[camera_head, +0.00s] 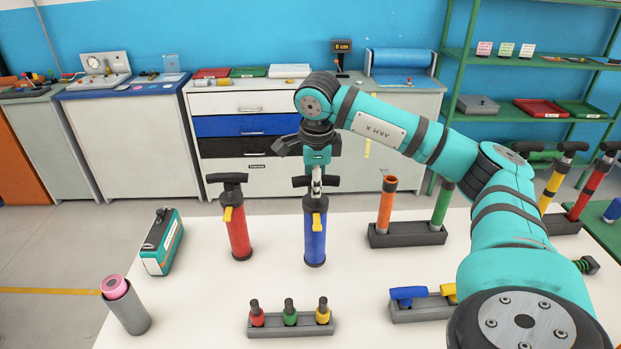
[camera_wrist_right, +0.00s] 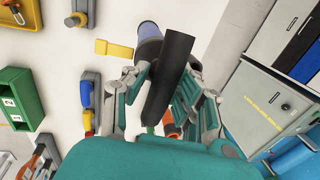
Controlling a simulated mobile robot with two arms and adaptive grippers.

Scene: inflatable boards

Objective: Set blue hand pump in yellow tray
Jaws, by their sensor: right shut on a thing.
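The blue hand pump (camera_head: 315,240) stands upright at the middle of the white table, with a black T-handle and a yellow side nozzle. Its base looks at table level; I cannot tell whether it touches. My right gripper (camera_head: 317,180) comes down from above and is shut on the pump's handle. In the right wrist view the black handle (camera_wrist_right: 168,85) lies between the fingers of the right gripper (camera_wrist_right: 165,95), with the blue barrel (camera_wrist_right: 149,32) beyond it. My left gripper is not in view.
A red pump (camera_head: 238,235) stands close left of the blue one. A rack with orange and green tubes (camera_head: 408,236) is close right. A small rack with red, green and yellow pieces (camera_head: 290,328) is in front. The teal case (camera_head: 163,243) is farther left.

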